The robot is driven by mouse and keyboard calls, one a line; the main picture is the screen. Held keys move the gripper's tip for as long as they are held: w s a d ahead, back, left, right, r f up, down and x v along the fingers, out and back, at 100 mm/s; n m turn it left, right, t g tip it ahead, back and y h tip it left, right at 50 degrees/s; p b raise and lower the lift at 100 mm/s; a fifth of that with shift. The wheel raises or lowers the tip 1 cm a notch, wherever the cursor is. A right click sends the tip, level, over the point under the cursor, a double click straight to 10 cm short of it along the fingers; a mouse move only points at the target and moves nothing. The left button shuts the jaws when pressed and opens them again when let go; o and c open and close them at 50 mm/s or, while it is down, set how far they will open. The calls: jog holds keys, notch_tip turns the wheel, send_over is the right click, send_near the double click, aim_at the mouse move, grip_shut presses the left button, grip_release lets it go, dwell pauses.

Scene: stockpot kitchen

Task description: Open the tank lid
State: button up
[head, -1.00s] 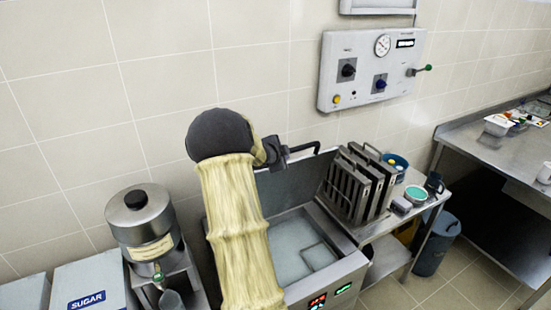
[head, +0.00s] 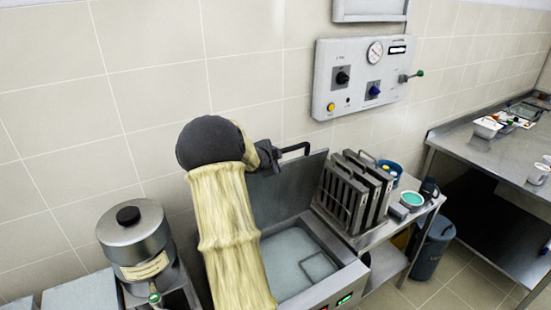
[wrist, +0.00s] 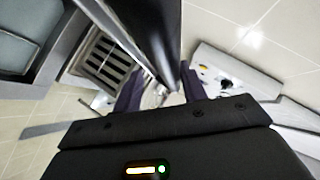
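The tank (head: 345,275) stands against the wall with its pale interior exposed and a wire loop inside. Its grey lid (head: 290,185) stands raised at the back edge, leaning near the wall. The lid's dark handle (head: 296,148) sticks out at the lid's top. My gripper (head: 275,155) is at the lid's top left, close by the handle. In the wrist view, my gripper (wrist: 160,92) has its fingers apart, with a dark bar reaching down toward the gap between them. Whether they touch it is unclear. My arm hides the tank's left side.
A control panel (head: 365,75) hangs on the wall above. A metal pot (head: 137,240) stands at left. A blue bin (head: 432,250) is on the floor.

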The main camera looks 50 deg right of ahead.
jog(key=shift+s, duration=0.15)
jog(key=v, duration=1.7)
jog(key=shift+a, duration=0.25)
